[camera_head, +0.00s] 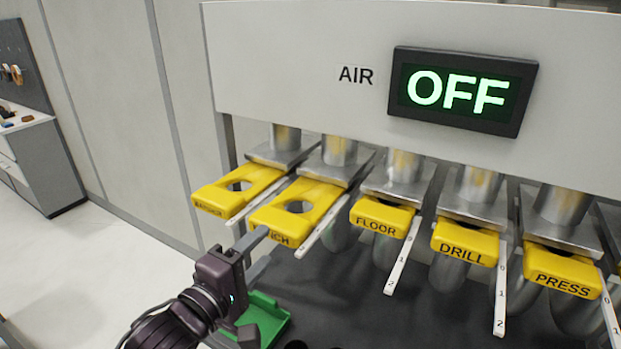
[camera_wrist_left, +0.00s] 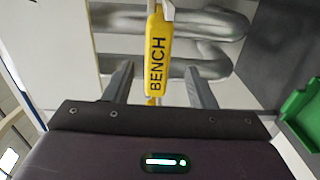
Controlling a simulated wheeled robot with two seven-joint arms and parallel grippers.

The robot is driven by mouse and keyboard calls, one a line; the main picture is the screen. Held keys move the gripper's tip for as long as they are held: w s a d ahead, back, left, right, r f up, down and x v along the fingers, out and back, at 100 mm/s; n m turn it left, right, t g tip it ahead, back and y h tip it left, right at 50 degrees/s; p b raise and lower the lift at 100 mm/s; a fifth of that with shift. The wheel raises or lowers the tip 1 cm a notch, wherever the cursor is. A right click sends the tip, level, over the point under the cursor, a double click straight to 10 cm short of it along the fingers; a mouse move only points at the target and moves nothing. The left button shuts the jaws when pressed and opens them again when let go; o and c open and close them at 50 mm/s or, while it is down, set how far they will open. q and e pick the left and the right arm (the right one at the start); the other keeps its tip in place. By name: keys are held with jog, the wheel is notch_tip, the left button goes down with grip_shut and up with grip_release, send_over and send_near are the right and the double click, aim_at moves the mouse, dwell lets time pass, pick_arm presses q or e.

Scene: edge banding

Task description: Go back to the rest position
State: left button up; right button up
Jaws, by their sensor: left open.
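My left gripper (camera_head: 258,255) comes in from the lower left in the head view, with its fingers close to the yellow BENCH gate (camera_head: 297,210). That gate is pulled out so its round hole shows. In the left wrist view the two fingers (camera_wrist_left: 155,88) are apart, and the BENCH gate (camera_wrist_left: 157,60) lies in the picture between them. I cannot tell whether either finger touches it. My right gripper is in neither view.
A yellow gate (camera_head: 240,187) at the far left also shows its hole. The FLOOR (camera_head: 380,216), DRILL (camera_head: 464,243) and PRESS (camera_head: 562,270) gates sit further in. A display (camera_head: 463,91) reads OFF beside AIR. A green tray (camera_head: 265,318) lies below my left gripper.

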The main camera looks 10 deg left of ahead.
pick_arm(q)
jog(key=s+a+f+m+g+y, duration=0.2)
jog(key=s+f+m+g+y, duration=0.1)
jog(key=s+f+m+g, duration=0.65)
jog(key=s+a+f+m+g+y, duration=0.2)
jog(key=s+f+m+g+y, duration=0.25)
jog(key=f, duration=0.85)
jog(key=s+f+m+h+b, duration=0.1)
jog(key=s+f+b, duration=0.1)
jog(key=f, duration=1.5)
jog(key=s+f+m+h+b, duration=0.1)
jog(key=s+f, duration=0.1)
jog(key=f, duration=1.6)
jog(key=s+a+f+g+b, duration=0.2)
jog(key=s+a+f, duration=0.1)
jog(key=s+f, duration=1.6)
jog(key=shift+y, duration=0.35)
